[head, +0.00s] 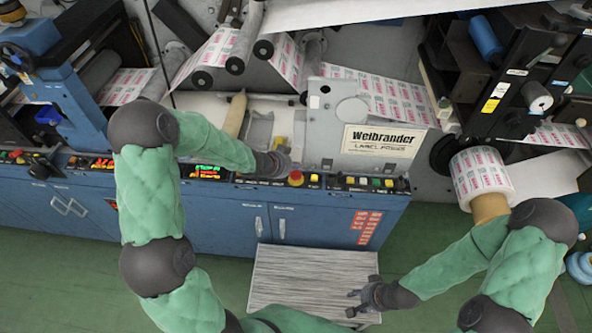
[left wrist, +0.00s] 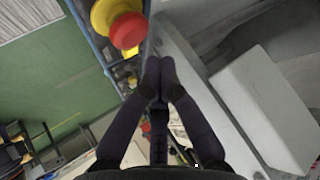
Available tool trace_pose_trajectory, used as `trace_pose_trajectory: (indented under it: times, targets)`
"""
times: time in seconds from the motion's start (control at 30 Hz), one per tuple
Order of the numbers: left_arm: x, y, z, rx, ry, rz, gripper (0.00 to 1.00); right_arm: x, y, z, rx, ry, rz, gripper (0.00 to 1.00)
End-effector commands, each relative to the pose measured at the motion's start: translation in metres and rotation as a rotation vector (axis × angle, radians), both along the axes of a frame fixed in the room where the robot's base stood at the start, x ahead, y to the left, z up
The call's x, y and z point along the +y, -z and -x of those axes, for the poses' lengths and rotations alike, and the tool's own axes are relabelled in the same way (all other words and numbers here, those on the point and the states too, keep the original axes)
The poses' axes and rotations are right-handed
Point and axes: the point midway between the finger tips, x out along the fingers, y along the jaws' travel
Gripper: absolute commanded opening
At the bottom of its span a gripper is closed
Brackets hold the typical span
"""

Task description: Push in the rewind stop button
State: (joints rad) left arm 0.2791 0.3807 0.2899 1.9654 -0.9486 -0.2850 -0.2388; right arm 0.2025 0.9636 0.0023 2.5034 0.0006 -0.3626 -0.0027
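A red mushroom button (head: 296,178) on a yellow base sits on the front control strip of the blue machine. It shows large at the top of the left wrist view (left wrist: 128,30), and I cannot read a label on it. My left gripper (head: 284,158) is just behind the button in the head view. In the left wrist view its fingertips (left wrist: 159,72) are together and empty, apart from the button, which is up and to the left of them. My right gripper (head: 352,302) is open and empty over the striped mat, away from the machine.
Several small coloured buttons (head: 365,182) line the strip to the right of the red one. The white Weibrander panel (head: 381,145) rises behind the strip. A printed label roll (head: 480,175) is at the right. Green floor is open in front.

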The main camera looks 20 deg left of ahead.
Motion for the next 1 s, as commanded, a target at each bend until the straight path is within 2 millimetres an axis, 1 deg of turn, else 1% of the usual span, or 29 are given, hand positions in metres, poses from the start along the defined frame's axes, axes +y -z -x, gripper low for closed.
trace_pose_trajectory:
  times: [0.2, 0.33, 0.8, 0.9, 1.0]
  targets:
    - [0.000, 0.001, 0.000, 0.001, 0.001, 0.000, 0.00, 0.000, 0.001, 0.000, 0.000, 0.000, 0.000, 0.40]
    - [0.000, -0.003, 0.000, 0.001, 0.001, 0.000, 0.00, 0.000, -0.003, 0.000, 0.000, 0.000, 0.000, 0.40]
    - [0.000, -0.043, 0.000, 0.000, 0.000, 0.000, 0.00, 0.000, -0.043, 0.000, 0.000, 0.000, 0.000, 0.40]
    - [0.000, -0.050, 0.000, 0.000, 0.000, 0.000, 0.00, 0.000, -0.050, 0.000, 0.000, 0.000, 0.000, 0.40]
    - [0.000, -0.050, 0.000, 0.001, 0.001, 0.000, 0.00, 0.000, -0.051, 0.000, 0.000, 0.000, 0.000, 0.40]
